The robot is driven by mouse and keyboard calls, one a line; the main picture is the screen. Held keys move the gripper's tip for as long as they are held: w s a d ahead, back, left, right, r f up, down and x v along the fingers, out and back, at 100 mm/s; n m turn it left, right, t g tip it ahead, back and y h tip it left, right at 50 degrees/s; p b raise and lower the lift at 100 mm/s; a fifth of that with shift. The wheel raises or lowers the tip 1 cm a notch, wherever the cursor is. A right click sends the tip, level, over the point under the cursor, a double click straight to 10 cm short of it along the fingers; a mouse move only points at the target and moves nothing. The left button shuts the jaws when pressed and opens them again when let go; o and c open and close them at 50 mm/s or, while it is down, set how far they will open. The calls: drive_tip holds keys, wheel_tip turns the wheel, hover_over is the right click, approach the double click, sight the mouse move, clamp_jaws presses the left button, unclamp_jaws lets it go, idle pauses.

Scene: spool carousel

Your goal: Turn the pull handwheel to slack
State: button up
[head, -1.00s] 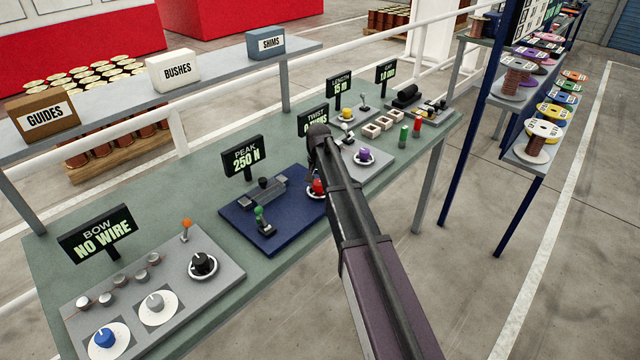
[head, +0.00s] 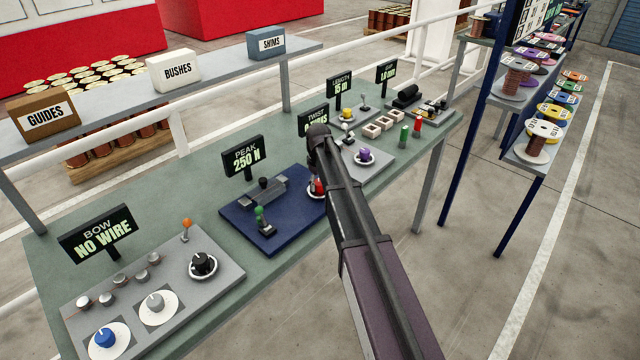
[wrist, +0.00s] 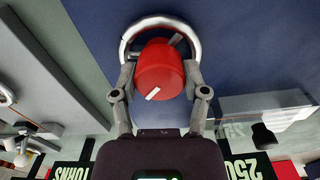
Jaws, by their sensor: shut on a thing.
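My gripper (wrist: 160,82) is shut on the knob, one finger on each side. The fingertips are hidden in the head view.
A purple knob (head: 364,155) is on the grey plate to the right. The BOW panel (head: 190,300) with several knobs lies nearer left. A spool rack stands at the right.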

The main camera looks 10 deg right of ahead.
drive_tip(key=n, duration=0.4)
drive_tip(key=shift+w+n, duration=0.2)
drive_tip(key=shift+n, duration=0.1)
drive_tip(key=n, duration=0.4)
drive_tip(key=shift+n, duration=0.4)
drive_tip(key=o, duration=1.1)
drive_tip(key=shift+o, duration=0.2)
drive_tip(key=shift+s, duration=0.15)
